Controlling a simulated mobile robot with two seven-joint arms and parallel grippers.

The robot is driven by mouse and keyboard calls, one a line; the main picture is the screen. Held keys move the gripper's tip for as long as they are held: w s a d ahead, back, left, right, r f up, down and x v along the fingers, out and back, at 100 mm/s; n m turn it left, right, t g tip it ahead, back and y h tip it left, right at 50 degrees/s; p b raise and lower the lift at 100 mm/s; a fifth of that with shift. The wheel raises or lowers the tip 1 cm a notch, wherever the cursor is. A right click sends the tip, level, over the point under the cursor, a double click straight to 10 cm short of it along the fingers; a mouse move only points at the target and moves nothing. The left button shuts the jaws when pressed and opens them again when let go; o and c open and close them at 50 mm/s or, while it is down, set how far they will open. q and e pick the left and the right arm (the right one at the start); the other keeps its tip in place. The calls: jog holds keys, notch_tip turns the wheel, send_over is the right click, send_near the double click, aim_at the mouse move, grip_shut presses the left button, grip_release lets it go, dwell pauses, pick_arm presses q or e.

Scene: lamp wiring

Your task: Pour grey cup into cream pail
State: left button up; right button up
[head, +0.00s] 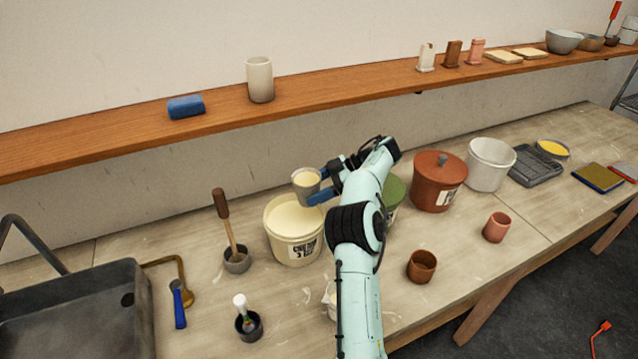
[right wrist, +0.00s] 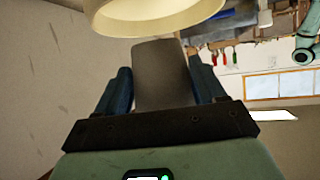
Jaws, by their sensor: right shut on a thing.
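The grey cup (head: 306,190) is above the far right part of the cream pail's rim in the head view. Pale cream liquid shows at its mouth, and it looks about upright. My right gripper (head: 316,186) is shut on the cup; in the right wrist view the grey cup wall (right wrist: 162,75) is between the blue fingers. The cream pail (head: 293,240) stands on the bench, nearly full of pale cream liquid. A cream round rim, apparently the pail (right wrist: 150,18), shows at the top of the wrist view. No stream is visible. My left gripper is not in view.
A green container (head: 394,195) is partly hidden behind my right arm. A lidded terracotta pot (head: 437,185) and a white bucket (head: 490,167) stand to the right. A pot with a wooden-handled tool (head: 237,260) is left of the pail. The shelf (head: 340,87) runs behind.

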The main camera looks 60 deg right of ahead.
jog(key=shift+a, duration=0.1)
jog(key=shift+r, duration=0.1)
jog(key=shift+r, duration=1.35)
